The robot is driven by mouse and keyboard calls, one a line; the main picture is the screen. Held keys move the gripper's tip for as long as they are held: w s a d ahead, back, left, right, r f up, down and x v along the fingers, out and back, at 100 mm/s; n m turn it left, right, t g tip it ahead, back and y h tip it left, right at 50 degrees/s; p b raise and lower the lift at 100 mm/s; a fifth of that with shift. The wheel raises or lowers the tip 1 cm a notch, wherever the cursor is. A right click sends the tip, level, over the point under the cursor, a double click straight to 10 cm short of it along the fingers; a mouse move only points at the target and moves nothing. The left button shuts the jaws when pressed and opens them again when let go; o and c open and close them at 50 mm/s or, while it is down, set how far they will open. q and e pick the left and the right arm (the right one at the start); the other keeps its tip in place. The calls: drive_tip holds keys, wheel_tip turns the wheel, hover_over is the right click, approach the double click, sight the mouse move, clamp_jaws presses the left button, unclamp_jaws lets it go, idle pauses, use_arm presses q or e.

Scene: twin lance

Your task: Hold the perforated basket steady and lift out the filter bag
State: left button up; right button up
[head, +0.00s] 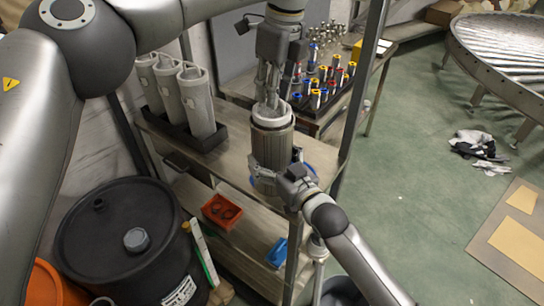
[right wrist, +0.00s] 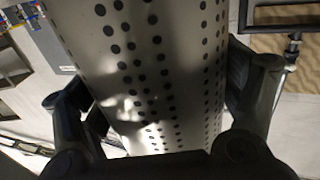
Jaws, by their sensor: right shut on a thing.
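The perforated basket (head: 272,140) is a grey upright cylinder at the middle of the head view. In the right wrist view the basket (right wrist: 150,70) fills the centre, its metal wall dotted with rows of dark holes. My right gripper (head: 278,178) is shut around the basket's lower part, with a finger on each side in the wrist view. My left gripper (head: 270,97) points down at the basket's open top, its fingers close together at the rim. Whether they hold anything is unclear. The filter bag cannot be made out clearly inside the basket.
Several grey cylinders (head: 195,100) stand in a black tray on the shelf to the left. A rack of colored-cap vials (head: 325,92) is behind. A black drum (head: 115,240), a red bin (head: 221,211) and a blue bin (head: 277,253) lie lower.

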use_arm(q)
drive_tip(key=shift+a+f, duration=0.15)
drive_tip(key=shift+f, duration=1.05)
drive_tip(key=shift+f, duration=0.15)
clamp_jaws()
use_arm(e)
drive_tip(key=shift+s+r, duration=0.1)
use_arm(q)
drive_tip(key=shift+w+r, duration=0.1)
drive_tip(key=shift+r, duration=4.15)
drive_tip(key=shift+r, duration=2)
